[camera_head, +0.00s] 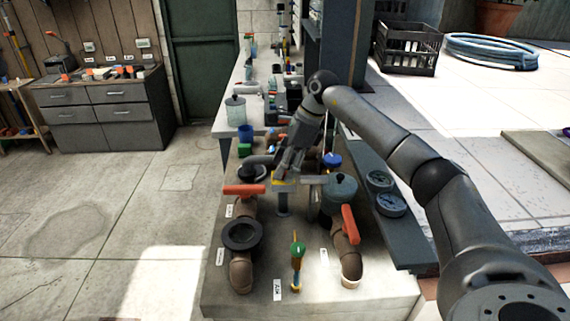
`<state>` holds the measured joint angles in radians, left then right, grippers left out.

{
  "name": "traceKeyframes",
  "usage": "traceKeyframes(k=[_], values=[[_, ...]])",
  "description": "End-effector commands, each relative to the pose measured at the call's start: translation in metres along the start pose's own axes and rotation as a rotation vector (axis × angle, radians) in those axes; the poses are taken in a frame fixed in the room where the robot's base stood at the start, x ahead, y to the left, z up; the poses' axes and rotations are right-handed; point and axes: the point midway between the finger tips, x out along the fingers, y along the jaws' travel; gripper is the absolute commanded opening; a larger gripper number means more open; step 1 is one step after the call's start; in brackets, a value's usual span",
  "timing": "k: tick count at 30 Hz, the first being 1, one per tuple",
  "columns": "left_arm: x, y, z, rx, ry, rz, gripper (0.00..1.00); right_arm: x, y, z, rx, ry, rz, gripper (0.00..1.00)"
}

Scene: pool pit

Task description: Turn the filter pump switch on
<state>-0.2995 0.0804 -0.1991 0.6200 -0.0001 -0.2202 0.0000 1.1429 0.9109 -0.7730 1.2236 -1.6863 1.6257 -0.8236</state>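My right gripper (288,168) reaches in from the right and points down over the pipework on the bench. Its fingertips are close above a small yellow part (278,181) on a grey post; I cannot tell whether they touch. The finger gap is too small to read as open or shut. I cannot pick out the filter pump switch with certainty; it may be hidden by the gripper or too small. A grey-green pump-like housing (342,188) stands just right of the gripper. My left gripper is not in view.
Round gauges (390,205) lie on the dark ledge at right. The floor at left is clear.

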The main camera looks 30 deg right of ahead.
Motion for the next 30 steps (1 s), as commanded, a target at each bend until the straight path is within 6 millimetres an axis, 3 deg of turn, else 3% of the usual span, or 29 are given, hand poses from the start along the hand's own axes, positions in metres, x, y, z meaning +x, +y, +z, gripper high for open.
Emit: traceKeyframes(k=[1,8,20,30], values=[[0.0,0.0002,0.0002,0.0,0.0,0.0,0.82,-0.0001,0.0001,0.0002,0.0,0.0,0.0,0.48],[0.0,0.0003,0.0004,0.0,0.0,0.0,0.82,-0.0003,0.0001,0.0003,0.0,0.0,0.0,0.21],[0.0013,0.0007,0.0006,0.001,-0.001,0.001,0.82,-0.0003,0.0005,0.0002,0.081,0.0,-0.035,0.21],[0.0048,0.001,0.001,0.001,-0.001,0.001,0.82,-0.0003,0.0019,0.0006,0.334,-0.002,-0.141,0.21]])
